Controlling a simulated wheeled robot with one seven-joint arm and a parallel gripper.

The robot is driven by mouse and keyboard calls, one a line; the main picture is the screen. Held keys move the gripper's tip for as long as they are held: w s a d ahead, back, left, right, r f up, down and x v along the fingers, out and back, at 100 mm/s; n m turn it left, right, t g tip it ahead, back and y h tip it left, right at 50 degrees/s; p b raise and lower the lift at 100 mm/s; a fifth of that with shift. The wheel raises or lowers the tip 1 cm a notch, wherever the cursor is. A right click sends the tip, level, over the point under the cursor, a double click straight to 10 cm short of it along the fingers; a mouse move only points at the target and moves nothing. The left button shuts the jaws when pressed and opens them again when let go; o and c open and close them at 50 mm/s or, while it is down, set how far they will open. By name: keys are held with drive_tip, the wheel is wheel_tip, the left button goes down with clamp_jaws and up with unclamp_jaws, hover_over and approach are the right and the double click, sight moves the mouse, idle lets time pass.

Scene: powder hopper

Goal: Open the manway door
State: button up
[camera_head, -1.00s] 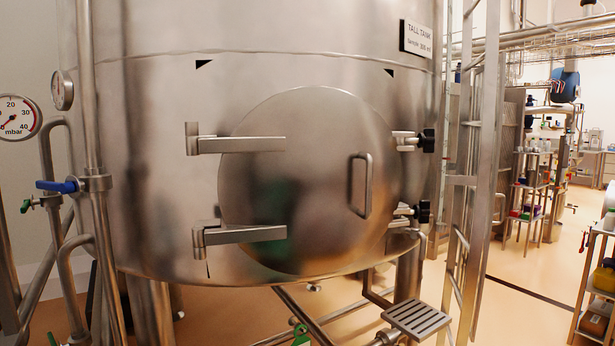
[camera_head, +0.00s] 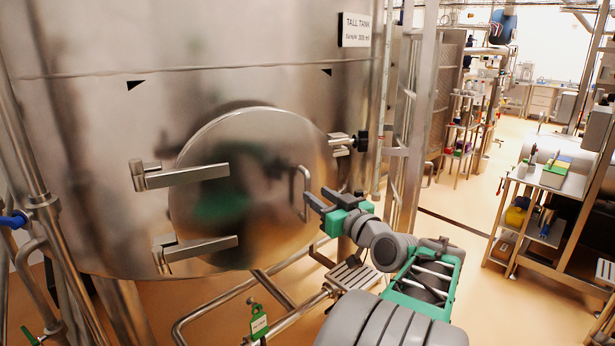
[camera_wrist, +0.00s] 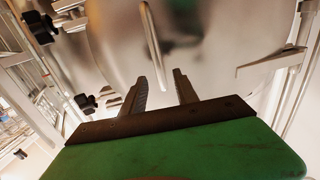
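The manway door (camera_head: 250,150) is a round steel disc on the front of the tall tank. Two hinge arms (camera_head: 188,176) cross its left side. Its bar handle (camera_head: 306,192) is near its right edge. My gripper (camera_head: 318,197) is just right of the handle, fingers open and empty. In the wrist view the handle (camera_wrist: 153,45) stands beyond and roughly between the fingertips (camera_wrist: 159,80), apparently apart from them. A dark band shows along the door's upper rim; I cannot tell whether the door is ajar. The upper black clamp knob (camera_head: 362,141) is at the right; my gripper hides the lower one.
A ladder frame (camera_head: 408,130) stands right of the tank. A grated step (camera_head: 355,276) and pipes are low under the door. A steel cart (camera_head: 530,180) stands at the right. Open floor (camera_head: 470,215) lies between the ladder and the cart.

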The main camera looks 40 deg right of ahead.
sight(309, 189)
drive_tip(key=w, duration=0.1)
drive_tip(key=w+p, duration=0.1)
drive_tip(key=w, duration=0.3)
drive_tip(key=shift+d+r+p, duration=0.1)
drive_tip(key=shift+d+p, duration=0.3)
drive_tip(key=shift+w, duration=0.35)
clamp_jaws()
idle(0.6)
